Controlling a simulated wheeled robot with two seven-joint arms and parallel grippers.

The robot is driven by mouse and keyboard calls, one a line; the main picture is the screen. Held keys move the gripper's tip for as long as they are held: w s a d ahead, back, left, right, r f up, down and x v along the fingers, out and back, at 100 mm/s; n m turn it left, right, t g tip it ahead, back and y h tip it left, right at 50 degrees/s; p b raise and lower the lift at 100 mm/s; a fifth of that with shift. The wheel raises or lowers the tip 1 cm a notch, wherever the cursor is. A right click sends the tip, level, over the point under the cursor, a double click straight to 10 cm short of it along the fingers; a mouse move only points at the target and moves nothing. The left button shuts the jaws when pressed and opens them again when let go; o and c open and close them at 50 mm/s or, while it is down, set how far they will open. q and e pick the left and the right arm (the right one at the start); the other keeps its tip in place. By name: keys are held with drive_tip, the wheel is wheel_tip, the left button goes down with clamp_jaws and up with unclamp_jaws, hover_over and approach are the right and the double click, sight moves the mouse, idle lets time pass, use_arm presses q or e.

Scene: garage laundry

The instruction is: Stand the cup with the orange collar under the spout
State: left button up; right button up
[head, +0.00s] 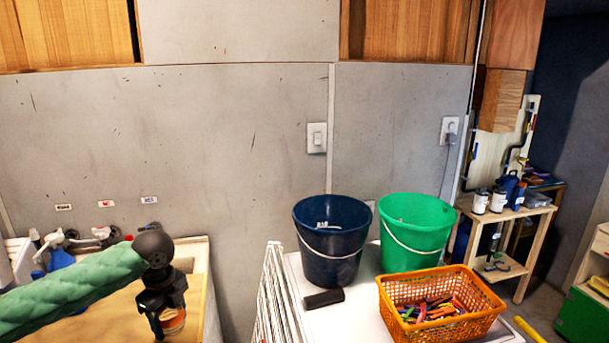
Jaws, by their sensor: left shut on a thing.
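My left gripper (163,308) comes in from the left on a green-sleeved arm and points down over a wooden surface. It is shut on a small cup with an orange collar (173,322), held at the lower left. The black fingers hide part of the cup, and I cannot tell whether it touches the surface. Behind my arm are several white and red fittings (100,234) by the wall under small labels; I cannot tell which of them is the spout. My right gripper is not in view.
A dark blue bucket (331,262) and a green bucket (413,255) stand on a white top (350,325). An orange basket (468,323) of colourful pieces is in front, with a small black block (324,298) beside it. A wooden shelf (535,214) stands at the right.

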use_arm(q)
drive_tip(key=s+d+f+n, duration=0.3)
drive_tip(key=d+f+n, duration=0.7)
drive_tip(key=n, duration=1.2)
drive_tip(key=shift+d+f, duration=0.3)
drive_tip(key=shift+d, duration=0.3)
